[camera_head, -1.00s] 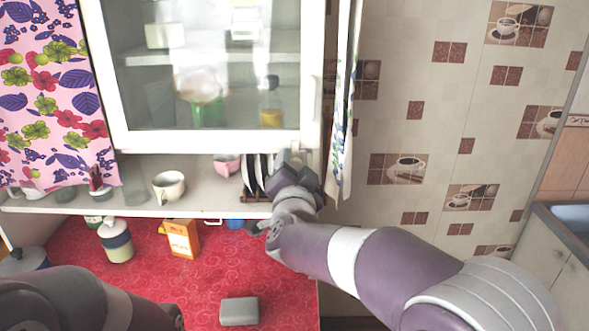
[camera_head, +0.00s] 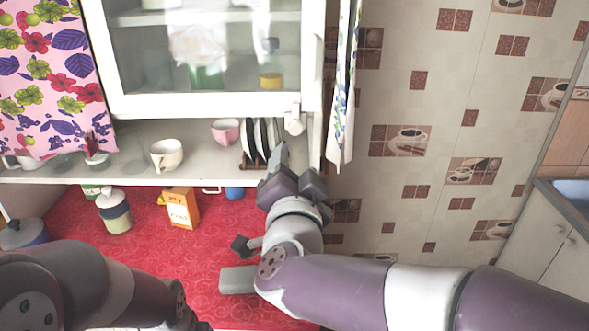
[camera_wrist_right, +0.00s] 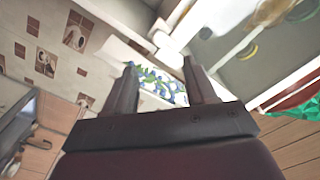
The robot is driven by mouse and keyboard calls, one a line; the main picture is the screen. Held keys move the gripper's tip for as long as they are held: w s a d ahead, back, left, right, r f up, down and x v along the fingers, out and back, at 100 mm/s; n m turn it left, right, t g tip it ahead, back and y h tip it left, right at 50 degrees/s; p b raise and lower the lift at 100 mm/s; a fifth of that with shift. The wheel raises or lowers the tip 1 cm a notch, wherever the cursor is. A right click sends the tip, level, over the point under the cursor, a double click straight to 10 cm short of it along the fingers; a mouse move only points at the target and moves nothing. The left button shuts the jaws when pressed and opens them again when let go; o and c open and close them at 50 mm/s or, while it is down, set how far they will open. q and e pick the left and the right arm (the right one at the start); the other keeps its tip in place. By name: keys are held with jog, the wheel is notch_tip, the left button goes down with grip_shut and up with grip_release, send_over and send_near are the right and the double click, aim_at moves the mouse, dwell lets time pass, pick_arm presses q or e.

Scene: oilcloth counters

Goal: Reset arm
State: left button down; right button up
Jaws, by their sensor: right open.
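My right arm comes in from the right in the head view. My right gripper (camera_head: 283,160) points up and away, in front of the right end of the shelf, beside the plate rack. Its fingers are largely hidden behind the wrist there. In the right wrist view the two fingers of the right gripper (camera_wrist_right: 160,82) stand wide apart, with nothing between them. My left arm shows at the lower left of the head view; its gripper is not visible.
Upright plates (camera_head: 262,140), a pink bowl (camera_head: 226,131) and a white cup (camera_head: 167,154) stand on the shelf (camera_head: 205,167). Below, an orange box (camera_head: 181,207), a jar (camera_head: 115,212) and a grey block (camera_head: 237,280) rest on the red counter (camera_head: 215,246). A curtain (camera_head: 344,90) hangs nearby.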

jog(key=s+a+f+n+g+y, duration=0.25)
jog(key=f+n+g, duration=0.2)
jog(key=f, duration=0.25)
jog(key=s+a+f+n+g+y, duration=0.25)
jog(key=f+n+y, duration=0.2)
jog(key=f, duration=0.25)
jog(key=s+d+f+g+h, duration=0.3)
jog(key=d+f, duration=0.5)
jog(key=d, duration=0.4)
jog(key=s+d+f+g+h, duration=0.4)
jog(key=s+d+f+g, duration=0.2)
jog(key=d, duration=0.5)
jog(key=shift+s+d+f+g, duration=0.35)
jog(key=shift+s+f, duration=0.3)
jog(key=shift+f, duration=0.2)
